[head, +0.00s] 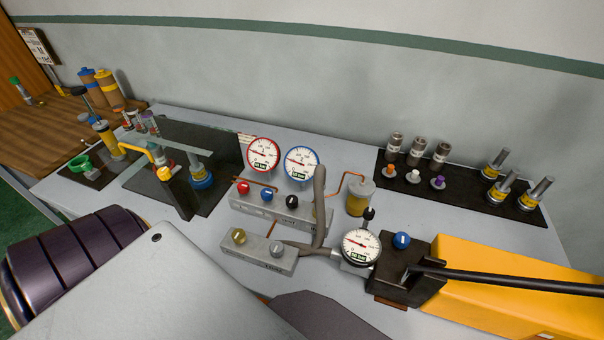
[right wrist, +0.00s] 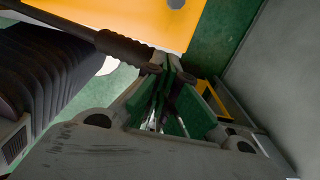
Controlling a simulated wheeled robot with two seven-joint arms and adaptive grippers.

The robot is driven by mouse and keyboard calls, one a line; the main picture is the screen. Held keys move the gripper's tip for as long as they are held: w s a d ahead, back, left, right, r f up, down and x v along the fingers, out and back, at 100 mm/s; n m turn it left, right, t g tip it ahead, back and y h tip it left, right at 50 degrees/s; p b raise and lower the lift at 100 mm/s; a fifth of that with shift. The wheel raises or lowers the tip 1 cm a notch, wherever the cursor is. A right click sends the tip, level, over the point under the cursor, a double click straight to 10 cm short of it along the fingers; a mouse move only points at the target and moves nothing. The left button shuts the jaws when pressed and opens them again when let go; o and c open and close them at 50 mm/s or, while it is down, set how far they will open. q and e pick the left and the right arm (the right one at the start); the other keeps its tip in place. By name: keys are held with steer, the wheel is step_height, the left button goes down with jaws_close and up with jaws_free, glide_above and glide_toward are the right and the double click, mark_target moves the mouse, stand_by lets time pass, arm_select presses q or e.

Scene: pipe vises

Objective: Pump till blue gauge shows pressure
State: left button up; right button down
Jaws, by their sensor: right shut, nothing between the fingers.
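The blue-rimmed gauge (head: 301,163) stands upright on the grey manifold block, right of a red-rimmed gauge (head: 263,154). Its needle is too small to read surely. The hand pump has a yellow body (head: 480,295), a black head block (head: 408,272) and a long black lever (head: 520,281) running off to the right. A black-rimmed gauge (head: 361,246) sits at its head. In the right wrist view, the lever's grip (right wrist: 130,48) ends close by the tips of my right gripper (right wrist: 167,72), which is shut and empty. Contact between them is unclear. My left gripper is not in view.
A valve block with red, blue and black knobs (head: 268,205) stands behind a smaller block with yellow and grey knobs (head: 258,250). Hoses link them to the pump. A black mat (head: 465,192) with fittings lies back right. Vise hardware stands left.

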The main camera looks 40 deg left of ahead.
steer(key=shift+w+d+f+b, duration=0.1)
steer(key=shift+d+f+b, duration=0.1)
steer(key=shift+f+b, duration=0.55)
steer(key=shift+d+f+b, duration=0.2)
steer(key=shift+f+b, duration=0.15)
steer(key=shift+f, duration=0.65)
steer(key=shift+d+f+b, duration=0.2)
steer(key=shift+f+b, duration=0.15)
steer(key=shift+f, duration=0.2)
steer(key=shift+d+f+b, duration=0.15)
steer(key=shift+f+b, duration=0.15)
steer(key=shift+f, duration=0.2)
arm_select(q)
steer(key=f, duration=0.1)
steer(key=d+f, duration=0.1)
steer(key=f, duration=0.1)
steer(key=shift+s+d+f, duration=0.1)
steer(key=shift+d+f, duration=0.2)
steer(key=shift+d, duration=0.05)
arm_select(e)
steer(key=shift+w, duration=0.1)
